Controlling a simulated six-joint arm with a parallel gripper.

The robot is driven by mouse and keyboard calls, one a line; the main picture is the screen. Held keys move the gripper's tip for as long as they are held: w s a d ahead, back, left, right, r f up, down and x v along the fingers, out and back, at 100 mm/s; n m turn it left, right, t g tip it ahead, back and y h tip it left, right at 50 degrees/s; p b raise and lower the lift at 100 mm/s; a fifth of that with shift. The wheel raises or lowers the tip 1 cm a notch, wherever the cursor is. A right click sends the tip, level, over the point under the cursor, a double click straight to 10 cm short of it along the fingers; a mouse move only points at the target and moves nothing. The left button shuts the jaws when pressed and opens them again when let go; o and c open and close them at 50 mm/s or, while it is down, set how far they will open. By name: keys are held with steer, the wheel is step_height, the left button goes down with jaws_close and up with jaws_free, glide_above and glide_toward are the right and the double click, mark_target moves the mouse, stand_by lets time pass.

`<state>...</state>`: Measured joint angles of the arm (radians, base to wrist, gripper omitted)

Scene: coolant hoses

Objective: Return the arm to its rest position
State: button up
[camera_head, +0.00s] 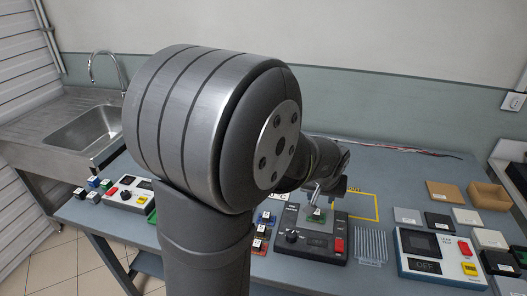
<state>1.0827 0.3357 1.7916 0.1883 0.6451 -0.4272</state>
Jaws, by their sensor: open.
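My arm's large grey joint fills the middle of the head view and hides much of the bench behind it. My gripper (318,199) shows small beyond it, low over the dark control box (312,240) with a black knob and a red switch. Its jaws are open.
A blue-white device (415,265), a clear ribbed rack (371,246), several small boxes and an open brown box (489,196) stand to the right. Another control box (130,194) and small coloured blocks are left. A sink (84,133) is far left. The back-right bench is mostly clear.

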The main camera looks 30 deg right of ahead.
steer(key=x, duration=1.2)
steer(key=shift+a, duration=0.1)
steer(key=shift+r, duration=0.2)
steer(key=shift+s, duration=0.1)
steer(key=v, duration=1.2)
steer(key=x, duration=1.2)
steer(key=shift+f, duration=0.35)
step_height(320, 180, up, 5)
steer(key=shift+s+r, duration=0.1)
steer(key=shift+s, duration=0.05)
steer(key=s+r, duration=0.6)
steer(key=s, duration=0.5)
glide_above(317, 212)
steer(key=w+a, duration=0.3)
steer(key=a, duration=0.2)
step_height(317, 212, down, 4)
steer(key=w+a+f, duration=0.1)
steer(key=w+f, duration=0.1)
steer(key=w, duration=0.1)
steer(key=w+a+f, duration=0.1)
steer(key=w+f, duration=0.1)
steer(key=w, duration=0.1)
steer(key=w+a+f, duration=0.1)
steer(key=w, duration=0.2)
steer(key=shift+f, duration=0.4)
